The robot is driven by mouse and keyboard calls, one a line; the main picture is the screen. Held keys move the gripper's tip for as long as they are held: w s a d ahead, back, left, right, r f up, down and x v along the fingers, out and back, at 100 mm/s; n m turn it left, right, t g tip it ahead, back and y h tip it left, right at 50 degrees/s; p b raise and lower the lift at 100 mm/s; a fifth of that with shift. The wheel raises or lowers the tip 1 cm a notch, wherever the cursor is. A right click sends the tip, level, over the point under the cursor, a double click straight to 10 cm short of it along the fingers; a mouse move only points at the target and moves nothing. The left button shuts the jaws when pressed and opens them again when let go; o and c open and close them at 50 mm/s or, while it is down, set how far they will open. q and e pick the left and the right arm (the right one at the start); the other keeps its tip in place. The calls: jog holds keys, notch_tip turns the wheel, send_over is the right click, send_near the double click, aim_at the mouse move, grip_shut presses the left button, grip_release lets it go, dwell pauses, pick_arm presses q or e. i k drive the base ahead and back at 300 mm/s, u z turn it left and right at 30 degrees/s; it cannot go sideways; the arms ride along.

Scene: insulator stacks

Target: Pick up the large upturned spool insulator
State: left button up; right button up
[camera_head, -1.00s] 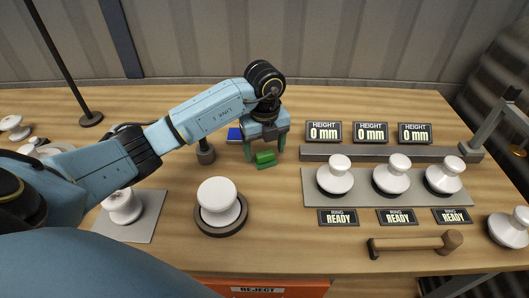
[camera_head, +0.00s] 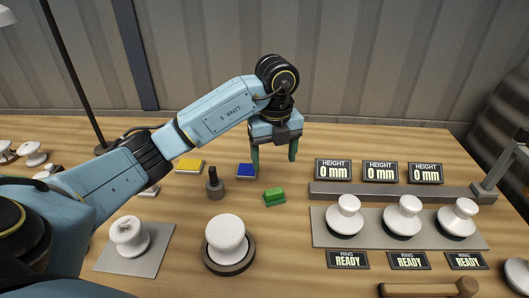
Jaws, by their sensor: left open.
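A large white spool insulator (camera_head: 226,234) sits on a dark round base at the front middle of the table. Another white spool insulator (camera_head: 128,232) with dark marks on its top stands on a grey square mat (camera_head: 108,257) at the left. Three white spools (camera_head: 344,216) stand in a row on a grey plate (camera_head: 325,238) at the right. I cannot tell for sure which spool is upturned. My left gripper (camera_head: 274,158) is open and empty, fingers pointing down, behind and above a small green block (camera_head: 274,196), apart from every spool. My right gripper is out of view.
A dark peg (camera_head: 214,186), a blue block (camera_head: 246,171) and a yellow block (camera_head: 189,166) lie behind the spools. Height displays (camera_head: 333,170) stand behind a grey bar (camera_head: 380,192). A mallet (camera_head: 425,290) lies at the front right. More spools (camera_head: 32,153) are at the far left.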

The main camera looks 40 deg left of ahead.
aim_at(228, 246)
jog(key=u, duration=1.5)
